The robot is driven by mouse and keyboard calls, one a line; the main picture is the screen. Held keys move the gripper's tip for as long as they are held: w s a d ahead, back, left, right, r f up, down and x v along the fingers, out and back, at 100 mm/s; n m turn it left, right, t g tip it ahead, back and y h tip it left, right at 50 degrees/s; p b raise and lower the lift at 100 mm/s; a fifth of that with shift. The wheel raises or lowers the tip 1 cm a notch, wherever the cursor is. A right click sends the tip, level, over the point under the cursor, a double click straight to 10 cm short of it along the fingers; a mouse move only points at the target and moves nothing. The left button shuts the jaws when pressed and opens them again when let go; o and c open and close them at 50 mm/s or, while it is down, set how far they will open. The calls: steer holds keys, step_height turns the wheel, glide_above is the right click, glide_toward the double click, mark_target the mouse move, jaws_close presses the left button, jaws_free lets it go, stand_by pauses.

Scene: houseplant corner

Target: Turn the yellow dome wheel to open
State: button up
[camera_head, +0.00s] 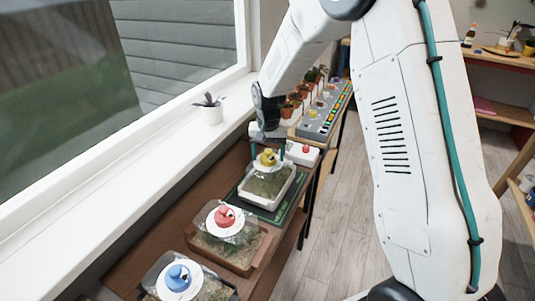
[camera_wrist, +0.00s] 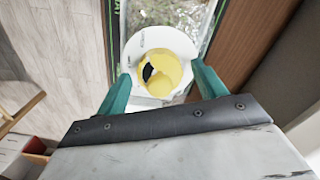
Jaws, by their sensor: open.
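The yellow dome wheel (camera_head: 267,158) sits on a white disc on top of a clear-covered tray (camera_head: 268,203), the farthest of three such trays. In the wrist view the yellow wheel (camera_wrist: 159,72) shows a dark patch on its left side and a small round knob toward me. The white disc (camera_wrist: 160,35) surrounds it. My gripper (camera_wrist: 158,85) is open, with one teal finger on each side of the yellow wheel; I cannot tell whether they touch it. In the head view my gripper (camera_head: 268,150) is directly over the wheel and partly hides it.
Nearer trays carry a red wheel (camera_head: 223,216) and a blue wheel (camera_head: 177,276). A white box with a red button (camera_head: 305,149) stands just behind the yellow one. A potted plant (camera_head: 211,110) is on the window sill. A grey panel (camera_head: 325,113) and several pots stand farther back.

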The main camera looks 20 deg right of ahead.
step_height(320, 180, up, 8)
steer(key=shift+f, duration=0.15)
stand_by(0.6)
steer(key=s+d+r+n, duration=0.1)
steer(key=s+r, duration=0.3)
steer(key=s, duration=0.8)
steer(key=s+d+r+n+t, duration=0.1)
steer(key=s+r, duration=0.4)
steer(key=s, duration=0.8)
steer(key=s+d+r+n, duration=0.1)
steer(key=s+r, duration=0.4)
steer(key=s, duration=0.8)
steer(key=shift+r+n, duration=0.15)
steer(key=shift+n, duration=0.55)
steer(key=shift+s, duration=0.1)
